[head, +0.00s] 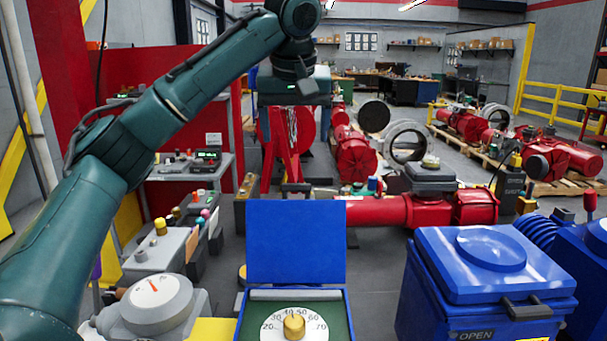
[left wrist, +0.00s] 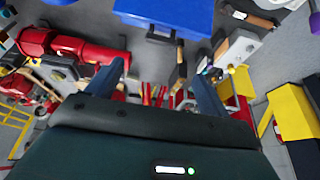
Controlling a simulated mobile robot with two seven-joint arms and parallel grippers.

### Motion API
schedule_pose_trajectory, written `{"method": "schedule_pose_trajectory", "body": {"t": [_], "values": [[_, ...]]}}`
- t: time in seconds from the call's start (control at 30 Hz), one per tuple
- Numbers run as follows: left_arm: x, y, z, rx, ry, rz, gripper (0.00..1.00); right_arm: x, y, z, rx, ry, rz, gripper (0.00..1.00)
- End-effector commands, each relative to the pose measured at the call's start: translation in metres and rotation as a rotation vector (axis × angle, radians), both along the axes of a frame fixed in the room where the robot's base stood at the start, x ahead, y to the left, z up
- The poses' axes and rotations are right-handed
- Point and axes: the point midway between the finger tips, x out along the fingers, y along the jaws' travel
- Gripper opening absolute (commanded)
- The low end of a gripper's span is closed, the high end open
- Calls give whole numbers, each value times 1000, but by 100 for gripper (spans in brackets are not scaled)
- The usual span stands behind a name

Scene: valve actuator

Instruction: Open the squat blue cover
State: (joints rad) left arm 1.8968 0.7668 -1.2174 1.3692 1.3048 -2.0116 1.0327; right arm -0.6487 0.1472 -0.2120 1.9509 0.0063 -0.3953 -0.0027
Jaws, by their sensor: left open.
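Two blue covers show in the head view. One blue cover (head: 296,242) stands upright, hinged open behind a low box with a white dial (head: 276,331) and a brass knob (head: 294,326). A dark handle (head: 296,187) shows at its top edge. The other blue lid (head: 491,262) lies shut on a bigger blue box (head: 430,312) marked OPEN, with a black handle (head: 527,308) at its front. My left gripper (head: 292,108) is open and empty, above and beyond the upright cover. The left wrist view shows its spread fingers (left wrist: 158,78), apart from a blue cover (left wrist: 165,14). My right gripper is not in view.
A round gauge (head: 156,302) and a grey control box (head: 160,248) stand at left. A red pipe (head: 385,211) runs behind the blue boxes. Blue ribbed equipment (head: 540,233) stands at far right. Grey floor (head: 368,275) shows between the two blue boxes.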

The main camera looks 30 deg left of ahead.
Motion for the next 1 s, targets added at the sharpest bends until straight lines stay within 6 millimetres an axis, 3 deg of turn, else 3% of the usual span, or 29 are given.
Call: {"method": "schedule_pose_trajectory", "body": {"t": [0.23,0.53,0.73,1.0], "values": [[14,8,-47,-1,6,0,80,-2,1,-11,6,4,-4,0],[33,21,-94,1,3,2,80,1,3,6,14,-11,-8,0],[39,24,-111,0,1,1,80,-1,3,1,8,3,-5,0],[40,25,-115,0,0,1,80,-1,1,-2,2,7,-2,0]]}}
